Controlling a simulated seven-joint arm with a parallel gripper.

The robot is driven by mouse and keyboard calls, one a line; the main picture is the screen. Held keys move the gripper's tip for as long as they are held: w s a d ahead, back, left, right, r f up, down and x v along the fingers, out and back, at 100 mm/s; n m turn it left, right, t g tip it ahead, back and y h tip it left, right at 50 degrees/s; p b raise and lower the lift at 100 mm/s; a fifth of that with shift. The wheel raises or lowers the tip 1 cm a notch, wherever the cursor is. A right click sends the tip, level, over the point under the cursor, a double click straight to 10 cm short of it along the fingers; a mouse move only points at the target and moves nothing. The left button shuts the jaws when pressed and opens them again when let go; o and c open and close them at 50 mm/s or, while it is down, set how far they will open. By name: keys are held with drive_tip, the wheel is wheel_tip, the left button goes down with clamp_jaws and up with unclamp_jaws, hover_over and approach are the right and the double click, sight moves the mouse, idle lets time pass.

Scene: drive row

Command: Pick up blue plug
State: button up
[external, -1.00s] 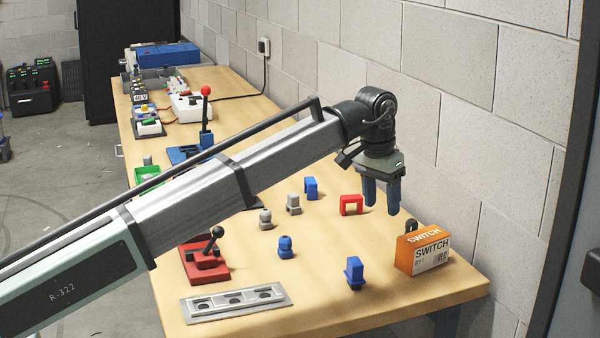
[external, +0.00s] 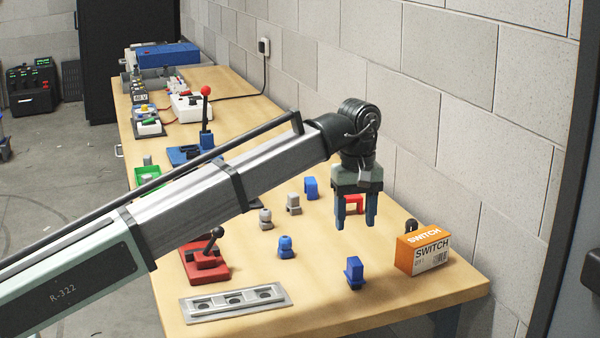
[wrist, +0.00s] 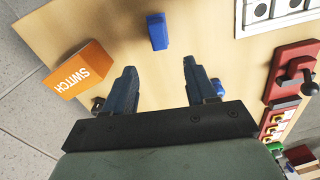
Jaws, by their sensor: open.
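Two small blue pieces on the table could be the blue plug, and I cannot tell which is meant. A square-topped blue piece (external: 355,272) stands near the front edge; it also shows upright at the top of the wrist view (wrist: 157,30). A rounded blue piece (external: 286,247) stands further left; in the wrist view it is partly hidden beside the right finger (wrist: 218,87). My gripper (external: 355,226) is open and empty above the table, fingers down, behind the square-topped piece. In the wrist view my gripper (wrist: 160,66) points towards that piece, apart from it.
An orange switch box (external: 423,250) stands right of the square-topped piece. A red arch (external: 353,203), a blue arch (external: 311,187) and two grey pieces (external: 293,203) stand behind. A metal socket plate (external: 236,302) and red lever (external: 206,260) are left. The wall borders the right.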

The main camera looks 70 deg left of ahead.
sight(354, 258)
wheel_tip(354, 258, down, 13)
drive_tip(key=shift+d+r, duration=0.1)
drive_tip(key=shift+d, duration=0.05)
idle(0.6)
drive_tip(key=c, duration=1)
